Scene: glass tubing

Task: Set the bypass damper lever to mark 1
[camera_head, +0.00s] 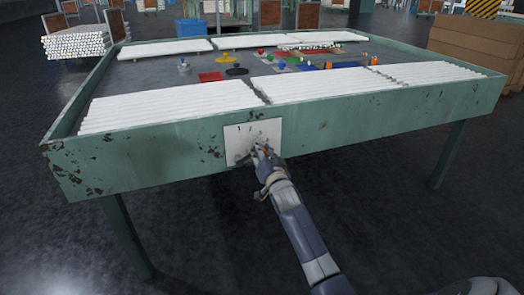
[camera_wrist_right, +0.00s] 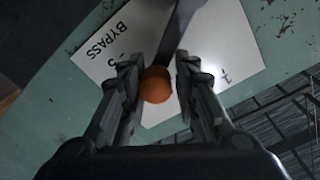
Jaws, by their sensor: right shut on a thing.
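The white bypass plate (camera_head: 240,142) is fixed on the front side of the green table. In the right wrist view the plate (camera_wrist_right: 110,35) reads BYPASS, with a mark 1 near its right edge and another mark, hard to read, left of the knob. The damper lever's orange knob (camera_wrist_right: 155,85) sits between the fingers of my right gripper (camera_wrist_right: 157,88). A dark bar, probably the lever's arm, runs up from near the fingers. In the head view my right gripper (camera_head: 264,153) covers the plate's lower right part. The lever's exact setting cannot be told.
The green table (camera_head: 145,165) carries white tubes (camera_head: 170,105) along its front and back edges, with small coloured parts on mats between them. Brown boxes (camera_head: 475,50) stand at the back right. The floor in front of the table is clear apart from my arm.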

